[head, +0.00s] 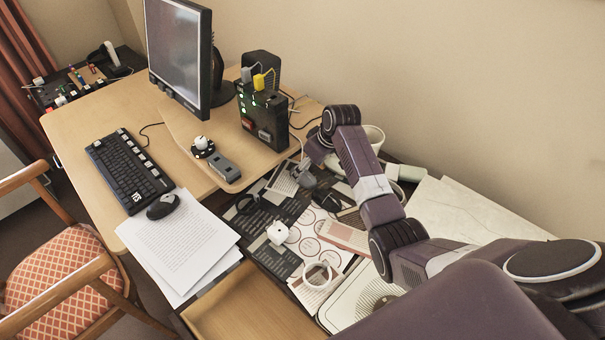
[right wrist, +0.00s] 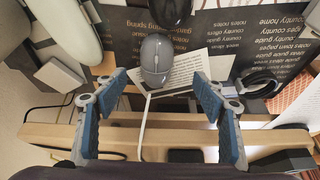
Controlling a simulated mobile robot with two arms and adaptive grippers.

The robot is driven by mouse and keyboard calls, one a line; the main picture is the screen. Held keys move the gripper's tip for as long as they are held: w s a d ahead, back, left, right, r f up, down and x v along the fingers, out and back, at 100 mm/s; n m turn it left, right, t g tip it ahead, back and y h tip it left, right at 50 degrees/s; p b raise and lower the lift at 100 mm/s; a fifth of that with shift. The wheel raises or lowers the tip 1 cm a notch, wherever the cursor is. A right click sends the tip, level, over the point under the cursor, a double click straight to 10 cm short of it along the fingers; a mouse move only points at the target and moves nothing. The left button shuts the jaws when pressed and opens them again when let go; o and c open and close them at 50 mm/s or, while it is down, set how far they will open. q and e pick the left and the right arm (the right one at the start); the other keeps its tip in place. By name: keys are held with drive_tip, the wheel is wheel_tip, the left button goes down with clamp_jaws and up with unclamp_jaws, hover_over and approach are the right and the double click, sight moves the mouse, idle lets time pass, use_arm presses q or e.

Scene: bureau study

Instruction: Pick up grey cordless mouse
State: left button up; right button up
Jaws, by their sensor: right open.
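The gripper is open and empty, with blue pads on both sides. A pale cable (right wrist: 143,130) meets the near end of the mouse; I cannot tell whether it is attached. In the head view the grey mouse (head: 305,179) is small beside my right wrist. A black mouse (head: 326,200) sits just beyond its far end, also in the wrist view (right wrist: 170,10). My left gripper is not visible.
A wooden ledge (right wrist: 60,133) crosses under the fingers. A black looped object (right wrist: 259,82) lies to the right. A dark mouse (head: 162,206) rests by the keyboard (head: 128,170).

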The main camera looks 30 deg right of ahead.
sight(306, 173)
drive_tip(key=x, duration=0.3)
drive_tip(key=shift+w+d+f, duration=0.2)
drive_tip(key=shift+d+f, duration=0.1)
drive_tip(key=shift+f, duration=0.05)
drive_tip(key=shift+w+f, duration=0.1)
drive_tip(key=shift+f, duration=0.25)
drive_tip(key=shift+w+a+f, duration=0.1)
drive_tip(key=shift+f, duration=0.15)
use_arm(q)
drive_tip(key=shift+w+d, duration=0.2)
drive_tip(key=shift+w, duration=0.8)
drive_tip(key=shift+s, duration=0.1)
use_arm(e)
drive_tip(key=shift+c, duration=0.7)
drive_tip(key=c, duration=1.1)
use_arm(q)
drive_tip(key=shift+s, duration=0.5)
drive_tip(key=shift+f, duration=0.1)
use_arm(e)
drive_tip(key=shift+r, duration=0.1)
